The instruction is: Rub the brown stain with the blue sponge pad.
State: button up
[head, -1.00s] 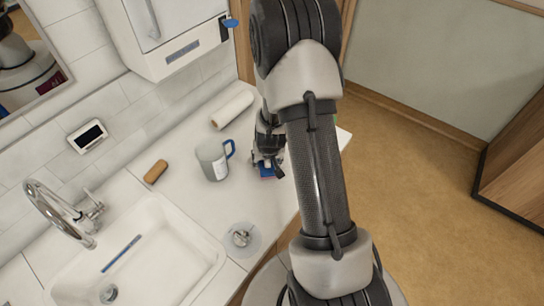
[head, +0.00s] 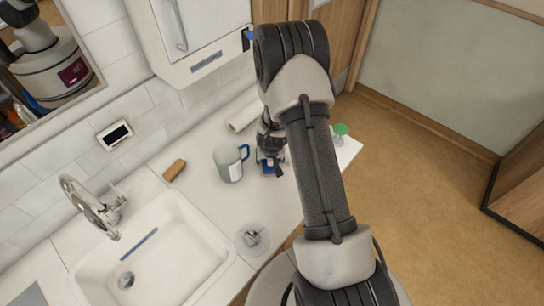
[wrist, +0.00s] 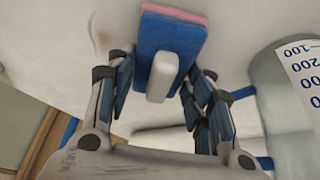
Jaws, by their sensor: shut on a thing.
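The blue sponge pad (head: 265,169) is low at the counter, to the right of the grey mug in the head view. In the wrist view the pad (wrist: 185,42) has a blue body, a pink edge layer and a white grip block. My gripper (wrist: 160,100) is shut on the pad, with its fingers either side of it. My gripper also shows in the head view (head: 270,152), partly behind my arm. A faint brownish mark (wrist: 98,32) lies left of the pad in the wrist view; I cannot tell if it is the whole stain. No stain shows in the head view.
A paper roll (head: 243,115) lies behind. A brown brush or block (head: 174,170), a small dish (head: 252,238), the sink (head: 150,265) and a green-topped item (head: 341,130) are also there.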

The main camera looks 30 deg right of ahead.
jog(key=shift+w+a+r+p, duration=0.1)
jog(key=shift+w+a+p, duration=0.2)
jog(key=shift+w+p, duration=0.65)
jog(key=shift+w+a+p, duration=0.25)
jog(key=shift+w+p, duration=0.2)
jog(key=shift+p, duration=0.9)
jog(key=shift+w+a, duration=0.1)
jog(key=shift+w, duration=0.15)
notch_tip(320, 180, up, 6)
jog(key=p, duration=0.6)
notch_tip(320, 180, up, 3)
jog(key=p, duration=0.3)
